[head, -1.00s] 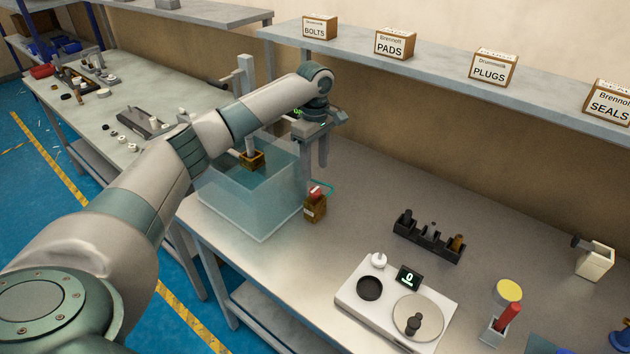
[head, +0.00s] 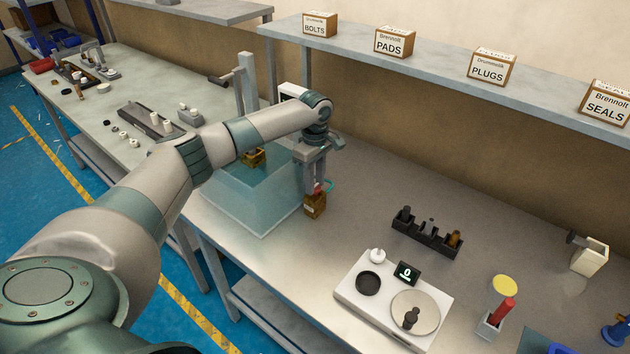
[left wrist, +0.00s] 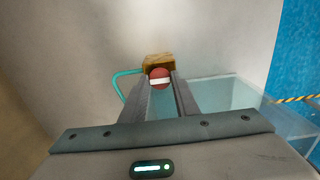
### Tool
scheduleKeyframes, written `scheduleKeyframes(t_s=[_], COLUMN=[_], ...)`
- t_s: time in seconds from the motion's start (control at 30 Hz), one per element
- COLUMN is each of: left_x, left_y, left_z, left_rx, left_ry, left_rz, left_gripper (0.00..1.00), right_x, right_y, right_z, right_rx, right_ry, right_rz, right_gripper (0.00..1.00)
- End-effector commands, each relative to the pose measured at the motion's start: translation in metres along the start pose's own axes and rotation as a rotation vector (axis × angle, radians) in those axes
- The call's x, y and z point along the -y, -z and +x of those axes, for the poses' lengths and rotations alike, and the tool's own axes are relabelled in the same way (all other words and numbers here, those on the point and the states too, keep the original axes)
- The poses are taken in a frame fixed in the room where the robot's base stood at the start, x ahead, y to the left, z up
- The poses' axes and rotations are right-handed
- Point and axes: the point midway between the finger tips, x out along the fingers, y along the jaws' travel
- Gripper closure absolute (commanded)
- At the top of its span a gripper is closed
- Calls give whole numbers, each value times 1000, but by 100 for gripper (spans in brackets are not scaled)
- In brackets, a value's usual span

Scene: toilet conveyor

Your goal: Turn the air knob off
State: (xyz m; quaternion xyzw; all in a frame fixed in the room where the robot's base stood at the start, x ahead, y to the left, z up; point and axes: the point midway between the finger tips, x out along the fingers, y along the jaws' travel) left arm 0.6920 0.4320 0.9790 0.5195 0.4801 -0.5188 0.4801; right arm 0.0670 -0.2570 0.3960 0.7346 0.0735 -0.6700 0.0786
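The air knob (left wrist: 160,72) is a round red knob with a white bar across it. It sits on a small brass-brown valve block (head: 315,206) on the bench, beside the clear water tank (head: 257,206). A teal hose (left wrist: 119,83) loops from the block. My left gripper (head: 316,187) points down at the knob, with its fingertips at knob height. In the left wrist view, its two fingers (left wrist: 161,84) stand apart, one on each side of the knob. I cannot see whether they touch it. In the head view the fingers partly hide the knob. My right gripper is out of view.
A white scale (head: 350,294) and a black rack (head: 425,243) stand on the bench to the right. A metal stand with a lever (head: 246,85) rises behind the tank. The bench between the valve and the rack is clear.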

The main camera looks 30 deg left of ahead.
Motion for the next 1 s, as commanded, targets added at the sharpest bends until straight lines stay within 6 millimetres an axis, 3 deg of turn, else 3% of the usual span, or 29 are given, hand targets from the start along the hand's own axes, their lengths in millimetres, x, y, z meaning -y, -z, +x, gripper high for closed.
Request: scheduleKeyframes(t_s=[0.03,0.07,0.53,1.0], left_x=[0,0,1,1], left_y=[0,0,-1,-2], left_z=[0,0,-1,-3], left_rx=[0,0,2,5], left_ry=[1,1,3,4], left_rz=[0,0,57,384], left_gripper=[87,94,94,94], right_x=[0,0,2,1], right_y=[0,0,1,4], right_z=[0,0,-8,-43], right_rx=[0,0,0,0], right_ry=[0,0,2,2], right_rz=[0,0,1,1], right_gripper=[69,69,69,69])
